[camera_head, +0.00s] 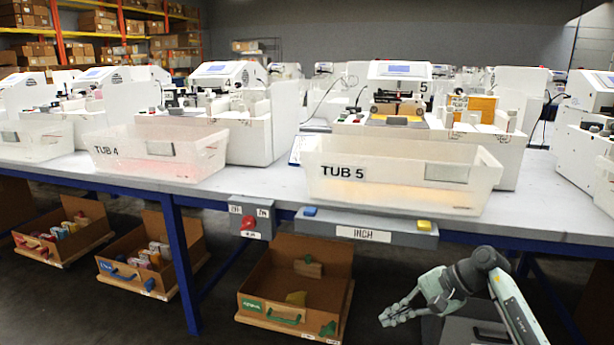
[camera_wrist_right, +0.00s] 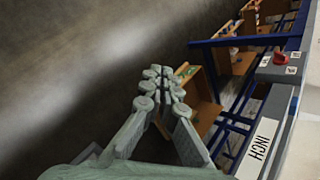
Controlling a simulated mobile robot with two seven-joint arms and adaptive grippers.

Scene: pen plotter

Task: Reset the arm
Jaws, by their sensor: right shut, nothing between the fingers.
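My right gripper (camera_head: 384,319) is in the lower right of the head view, in front of the table and below its top. Its fingers are together with nothing between them. The right wrist view shows the gripper's fingers (camera_wrist_right: 160,72) pointing away over the dark floor, clear of any object. My left gripper is not in view.
The long table's blue frame (camera_head: 181,255) is ahead. On it stand TUB 5 (camera_head: 395,196), TUB 4 (camera_head: 115,166) and several white plotters. An INCH panel (camera_head: 365,234) and a red-knob box (camera_head: 251,217) hang at its edge. Open cardboard drawers (camera_head: 335,292) sit below.

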